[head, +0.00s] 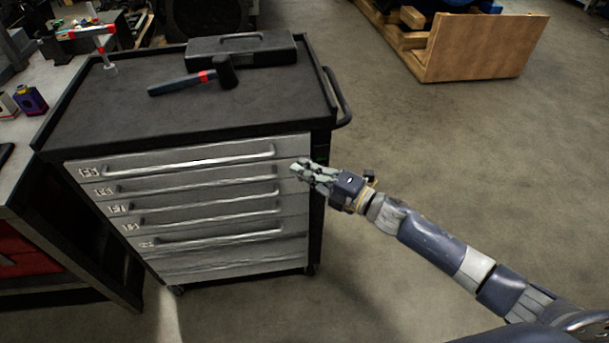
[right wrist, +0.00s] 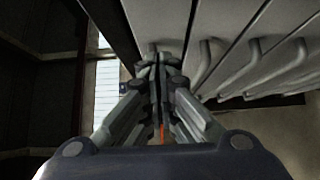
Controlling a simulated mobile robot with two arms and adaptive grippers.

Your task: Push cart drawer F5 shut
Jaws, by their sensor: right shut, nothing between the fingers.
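The dark tool cart stands at left in the head view with a stack of grey drawers. The top drawer (head: 210,148) has a blurred label that seems to read F5; the other labels are hard to read. The drawer fronts look about flush with one another, and I cannot tell a small gap. My right gripper (head: 299,168) is shut and empty, at the right end of the upper drawers, just right of the handles. In the right wrist view its closed fingers (right wrist: 158,60) point at the drawer fronts (right wrist: 220,25); contact is unclear. My left gripper is not in view.
A hammer (head: 190,82) and a black case (head: 241,50) lie on the cart top (head: 120,125). A side handle (head: 341,100) sticks out at the cart's right. A workbench stands at left. A wooden crate (head: 480,48) is at the back right. The floor right of the cart is clear.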

